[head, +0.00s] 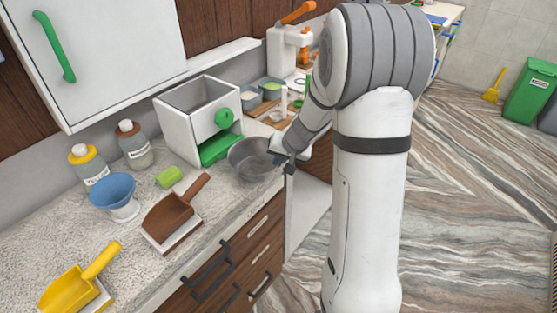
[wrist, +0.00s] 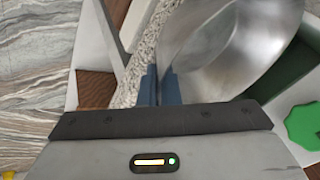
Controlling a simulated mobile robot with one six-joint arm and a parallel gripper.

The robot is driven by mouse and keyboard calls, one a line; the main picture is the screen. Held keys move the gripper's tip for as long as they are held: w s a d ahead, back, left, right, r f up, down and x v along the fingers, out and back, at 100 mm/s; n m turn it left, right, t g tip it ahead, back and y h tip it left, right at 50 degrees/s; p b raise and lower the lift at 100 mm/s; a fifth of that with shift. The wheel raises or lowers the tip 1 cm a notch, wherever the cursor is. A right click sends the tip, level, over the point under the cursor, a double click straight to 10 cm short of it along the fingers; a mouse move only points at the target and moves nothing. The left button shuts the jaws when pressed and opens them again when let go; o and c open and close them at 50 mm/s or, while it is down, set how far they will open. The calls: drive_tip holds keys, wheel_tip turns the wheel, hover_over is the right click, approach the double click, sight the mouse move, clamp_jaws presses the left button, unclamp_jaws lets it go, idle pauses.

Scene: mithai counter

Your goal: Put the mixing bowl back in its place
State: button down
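The mixing bowl (head: 248,161) is a grey, shiny, see-through-looking bowl at the right end of the stone counter (head: 165,262), in front of the white box with the green knob. It looks about upright. I cannot tell if it rests on the counter or hangs just above it. My gripper (head: 284,162) is at the bowl's right side. In the wrist view, the two blue fingers of my gripper (wrist: 159,86) are close together at the rim of the bowl (wrist: 225,45), with its wall pinched between them. The bowl's far side is cut off there.
The white box (head: 180,135) with a green tray stands behind the bowl. Small tubs (head: 250,97) and a white machine (head: 285,52) are farther back.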

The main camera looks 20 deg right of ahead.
drive_tip(key=c, duration=2.1)
unclamp_jaws()
drive_tip(key=shift+f, duration=0.1)
drive_tip(key=o, duration=0.4)
drive_tip(key=v, duration=1.1)
drive_tip(key=s+a+r+n+h, duration=0.1)
drive_tip(key=s+a, duration=0.1)
drive_tip(key=s, duration=0.5)
drive_tip(key=s+a+r+n+g+h, duration=0.1)
drive_tip(key=s+a+r, duration=0.1)
drive_tip(key=s, duration=0.6)
drive_tip(key=s+a+r+n+g, duration=0.1)
drive_tip(key=s+a+r+n, duration=0.1)
drive_tip(key=s, duration=0.5)
drive_tip(key=shift+s+a+h+p, duration=0.2)
drive_tip(key=shift+a+h+p, duration=0.1)
drive_tip(key=shift+h+p, duration=0.1)
